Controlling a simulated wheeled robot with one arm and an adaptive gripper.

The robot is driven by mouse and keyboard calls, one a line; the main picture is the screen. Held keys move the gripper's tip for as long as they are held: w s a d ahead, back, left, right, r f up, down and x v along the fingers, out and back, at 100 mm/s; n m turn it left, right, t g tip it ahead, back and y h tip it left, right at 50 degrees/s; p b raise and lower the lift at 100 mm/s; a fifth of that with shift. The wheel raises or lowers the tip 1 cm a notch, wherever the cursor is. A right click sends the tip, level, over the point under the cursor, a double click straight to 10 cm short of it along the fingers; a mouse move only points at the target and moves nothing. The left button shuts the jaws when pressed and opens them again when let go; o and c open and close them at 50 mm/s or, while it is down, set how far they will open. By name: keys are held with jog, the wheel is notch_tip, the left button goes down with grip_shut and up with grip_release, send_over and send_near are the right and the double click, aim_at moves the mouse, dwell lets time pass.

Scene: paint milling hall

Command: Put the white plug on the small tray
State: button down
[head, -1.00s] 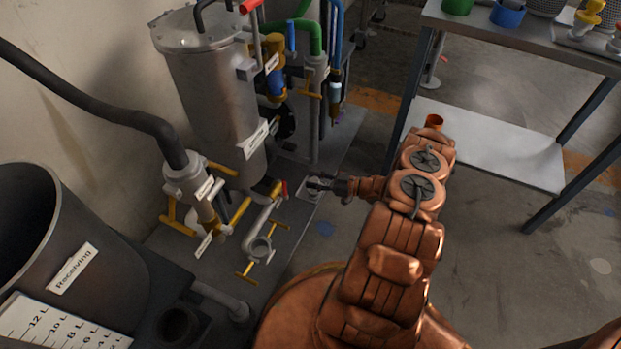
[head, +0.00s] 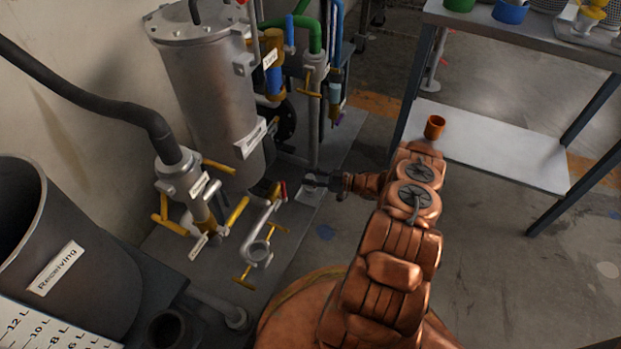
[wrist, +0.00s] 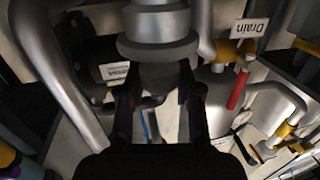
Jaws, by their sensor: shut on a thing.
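In the head view my gripper (head: 314,180) is at the lower end of a thin vertical pipe (head: 313,135), low over the skid. In the wrist view my gripper's fingers (wrist: 160,88) are on both sides of a short grey piece, apparently the white plug (wrist: 160,74) in shade. It sits right under a wide round pipe flange (wrist: 158,48); I cannot tell whether they are joined. In the head view the plug is hidden by the gripper. A small pale square plate, possibly the small tray (head: 311,196), lies on the skid just below the gripper.
A steel tank (head: 205,95) and yellow-handled valves (head: 240,212) crowd the left side. The drain valve with a red handle (wrist: 237,88) is close on the right in the wrist view. A workbench (head: 530,40) stands at the back right. Floor between is clear.

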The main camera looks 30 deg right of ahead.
jog(key=c, duration=0.8)
grip_release()
jog(key=shift+f, duration=0.1)
jog(key=shift+o, duration=0.2)
jog(key=shift+r, duration=0.2)
jog(key=shift+s+d, duration=0.2)
jog(key=shift+s, duration=0.05)
jog(key=p+v, duration=0.3)
jog(key=v, duration=0.8)
jog(key=shift+p, duration=0.3)
jog(key=shift+s+d+f, duration=0.1)
jog(key=shift+d, duration=0.05)
